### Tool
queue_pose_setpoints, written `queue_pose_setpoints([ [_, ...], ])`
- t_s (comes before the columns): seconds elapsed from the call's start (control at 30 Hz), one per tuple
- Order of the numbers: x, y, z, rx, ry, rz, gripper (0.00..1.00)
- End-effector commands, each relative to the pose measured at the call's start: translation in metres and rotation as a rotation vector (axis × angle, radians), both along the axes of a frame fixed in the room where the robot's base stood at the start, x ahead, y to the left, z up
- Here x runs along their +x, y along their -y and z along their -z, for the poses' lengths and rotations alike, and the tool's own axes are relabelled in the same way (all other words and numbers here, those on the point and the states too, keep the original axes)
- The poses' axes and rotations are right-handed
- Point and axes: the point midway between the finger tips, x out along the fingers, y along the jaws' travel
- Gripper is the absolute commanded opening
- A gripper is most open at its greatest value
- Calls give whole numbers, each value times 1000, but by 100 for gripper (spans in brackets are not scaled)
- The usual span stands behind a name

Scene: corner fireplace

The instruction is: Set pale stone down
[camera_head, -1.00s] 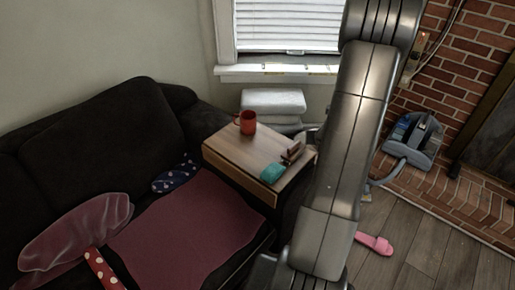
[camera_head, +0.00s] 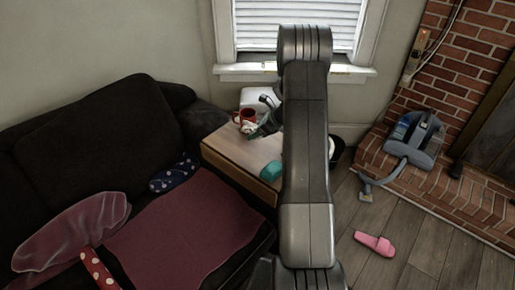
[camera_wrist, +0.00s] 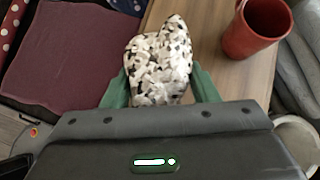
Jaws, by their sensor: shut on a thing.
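The pale stone (camera_wrist: 158,65), white with grey and black speckles, is between the green fingers of my gripper (camera_wrist: 160,88) in the wrist view. My gripper is shut on it. In the head view the stone (camera_head: 246,128) shows small beside the red mug, over the far part of the small wooden table (camera_head: 232,151). I cannot tell whether it touches the tabletop. The red mug (camera_wrist: 256,28) stands just right of the stone in the wrist view, apart from it. My arm hides the table's right part in the head view.
A teal object (camera_head: 271,171) lies at the table's near edge. The dark sofa (camera_head: 95,130) with a maroon cloth (camera_head: 180,225) adjoins the table on the left. A white stacked item (camera_head: 257,98) stands behind it. A pink slipper (camera_head: 374,244) lies on the floor.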

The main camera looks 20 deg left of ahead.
Motion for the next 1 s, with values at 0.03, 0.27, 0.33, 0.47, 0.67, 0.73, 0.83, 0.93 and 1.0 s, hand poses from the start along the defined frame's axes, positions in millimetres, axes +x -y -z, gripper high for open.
queue_pose_setpoints([
  [0.03, 1, -4, 3, 1, 3, -27, 14],
  [0.27, 0, -6, 38, 1, -1, -54, 14],
  [0.33, 0, -6, 50, 1, -2, -54, 14],
  [0.47, 0, -6, 63, 1, 2, -53, 14],
  [0.67, 0, -6, 80, 2, 0, -52, 14],
  [0.73, 0, -5, 90, 1, -1, -52, 14],
  [0.83, 0, -5, 101, 1, -1, -52, 14],
  [0.93, 0, -6, 104, 2, 2, -52, 14],
  [1.0, 0, -6, 104, 2, 2, -51, 14],
])
